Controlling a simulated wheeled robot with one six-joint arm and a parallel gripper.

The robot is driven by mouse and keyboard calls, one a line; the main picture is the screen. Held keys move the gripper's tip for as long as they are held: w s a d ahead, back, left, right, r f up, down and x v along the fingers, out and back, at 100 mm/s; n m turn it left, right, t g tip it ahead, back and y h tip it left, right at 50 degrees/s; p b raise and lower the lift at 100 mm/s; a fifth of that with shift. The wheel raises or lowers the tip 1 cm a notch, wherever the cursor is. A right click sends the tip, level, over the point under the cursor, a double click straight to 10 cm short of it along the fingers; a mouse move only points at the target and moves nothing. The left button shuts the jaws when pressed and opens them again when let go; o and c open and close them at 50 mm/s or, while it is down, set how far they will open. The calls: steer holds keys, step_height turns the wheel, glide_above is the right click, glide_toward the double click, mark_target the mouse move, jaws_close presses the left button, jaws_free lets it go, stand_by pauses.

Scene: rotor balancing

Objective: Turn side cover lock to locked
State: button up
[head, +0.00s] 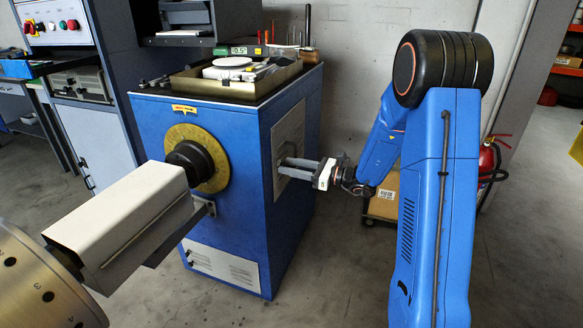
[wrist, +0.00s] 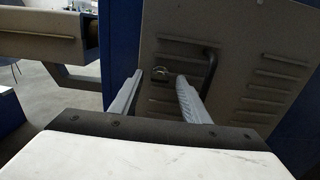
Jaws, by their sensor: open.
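The side cover (wrist: 240,55) is a grey vented panel on the right flank of the blue cabinet; it also shows in the head view (head: 290,130). The side cover lock (wrist: 160,73) is a small dark-and-metal fitting on this panel, seen in the wrist view between my fingertips. It is too small to read its position. My gripper (head: 283,167) is open, with its two grey fingers pointing at the panel, one to each side of the lock in the picture. I cannot tell whether the fingers touch the panel. In the head view the fingers hide the lock.
A dark bent handle (wrist: 210,68) stands on the panel just right of my right finger. The blue cabinet (head: 245,150) carries a tray of tools on top. A cardboard box (head: 382,207) and a red fire extinguisher (head: 487,160) stand behind my arm.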

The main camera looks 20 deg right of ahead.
steer(key=shift+c, duration=0.7)
steer(key=c, duration=0.9)
steer(key=n, duration=0.4)
steer(key=shift+n, duration=0.3)
steer(key=n, duration=0.4)
steer(key=shift+n, duration=0.3)
steer(key=n, duration=0.4)
steer(key=shift+n, duration=2.4)
